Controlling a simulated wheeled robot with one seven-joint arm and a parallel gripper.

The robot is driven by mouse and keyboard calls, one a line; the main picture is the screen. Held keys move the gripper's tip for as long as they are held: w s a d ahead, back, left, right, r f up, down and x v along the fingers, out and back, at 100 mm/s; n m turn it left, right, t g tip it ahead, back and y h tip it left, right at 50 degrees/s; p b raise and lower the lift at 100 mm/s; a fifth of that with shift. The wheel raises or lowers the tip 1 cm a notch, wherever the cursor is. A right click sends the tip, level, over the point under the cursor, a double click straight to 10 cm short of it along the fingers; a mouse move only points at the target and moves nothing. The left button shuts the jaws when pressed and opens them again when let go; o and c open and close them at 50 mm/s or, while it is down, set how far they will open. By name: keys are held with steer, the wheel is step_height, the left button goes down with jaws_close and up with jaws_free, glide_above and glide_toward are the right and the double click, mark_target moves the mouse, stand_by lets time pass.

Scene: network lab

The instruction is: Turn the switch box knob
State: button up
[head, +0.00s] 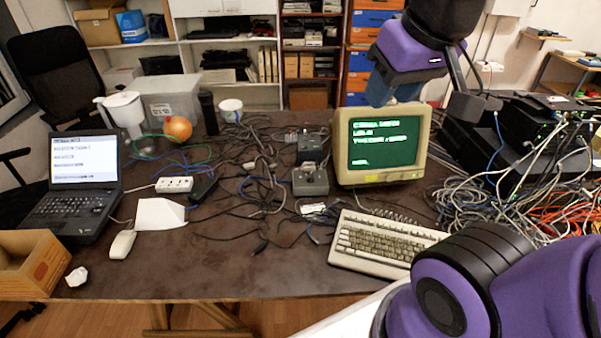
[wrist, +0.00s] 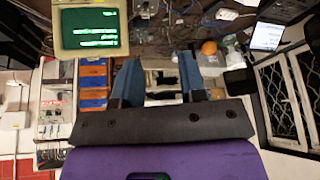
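Two small dark boxes stand among the cables in the middle of the table. The nearer grey box (head: 310,180) has a raised part on top that could be the knob, but it is too small to be sure. The other box (head: 311,148) stands just behind it. I cannot tell which is the switch box. My gripper (wrist: 159,80) is open in the wrist view, its two blue-grey fingers apart with nothing between them. In the head view my purple hand is high at the upper right, above the monitor and apart from both boxes.
A beige monitor (head: 381,148) stands right of the boxes, with a keyboard (head: 385,243) in front. Tangled cables surround the boxes. A laptop (head: 80,190), a power strip (head: 174,184) and an orange ball (head: 178,128) are at left. The table's front middle is clear.

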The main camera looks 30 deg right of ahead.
steer(key=shift+w, duration=1.4)
steer(key=m+g, duration=0.5)
steer(key=m, duration=0.3)
glide_above(310, 175)
step_height(310, 175, down, 37)
step_height(310, 175, down, 12)
steer(key=shift+d, duration=0.1)
jaws_close()
